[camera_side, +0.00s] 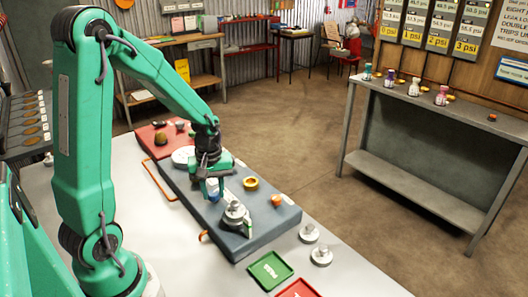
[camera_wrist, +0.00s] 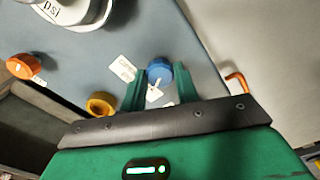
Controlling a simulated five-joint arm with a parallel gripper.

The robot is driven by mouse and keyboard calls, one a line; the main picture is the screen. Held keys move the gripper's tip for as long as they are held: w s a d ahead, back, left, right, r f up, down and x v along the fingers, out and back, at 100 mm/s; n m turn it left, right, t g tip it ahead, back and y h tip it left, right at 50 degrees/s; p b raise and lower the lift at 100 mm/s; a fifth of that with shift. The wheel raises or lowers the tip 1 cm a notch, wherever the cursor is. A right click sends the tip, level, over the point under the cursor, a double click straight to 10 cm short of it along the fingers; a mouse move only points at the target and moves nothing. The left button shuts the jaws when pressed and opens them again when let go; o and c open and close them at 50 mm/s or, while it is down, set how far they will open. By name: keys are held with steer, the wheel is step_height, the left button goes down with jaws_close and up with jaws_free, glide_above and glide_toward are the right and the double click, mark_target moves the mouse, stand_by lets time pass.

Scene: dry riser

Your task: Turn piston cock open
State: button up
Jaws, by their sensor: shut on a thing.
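My gripper (camera_side: 210,187) reaches down over the grey panel (camera_side: 262,226) in the side view. In the wrist view, its two green fingers (camera_wrist: 160,84) stand on either side of a blue knob (camera_wrist: 159,68) and are shut on it. A little blue also shows at the fingers in the side view (camera_side: 213,187). A white tag (camera_wrist: 153,94) lies between the fingers, and another white label (camera_wrist: 122,68) is just left of them. I cannot read either, nor tell how far the knob is turned.
A yellow ring knob (camera_wrist: 101,104) and an orange knob (camera_wrist: 22,66) stand on the panel, near a silver gauge fitting (camera_side: 236,216). An orange bent handle (camera_wrist: 237,84) is at the panel edge. Green (camera_side: 270,270) and red (camera_side: 298,289) trays lie in front.

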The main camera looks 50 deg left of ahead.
mark_target(214, 193)
steer(key=m, duration=1)
steer(key=shift+m, duration=0.4)
steer(key=shift+r+m, duration=0.1)
steer(key=shift+m, duration=1.6)
steer(key=shift+w, duration=0.1)
steer(key=o, duration=1)
steer(key=shift+c, duration=0.2)
steer(key=shift+r, duration=3.85)
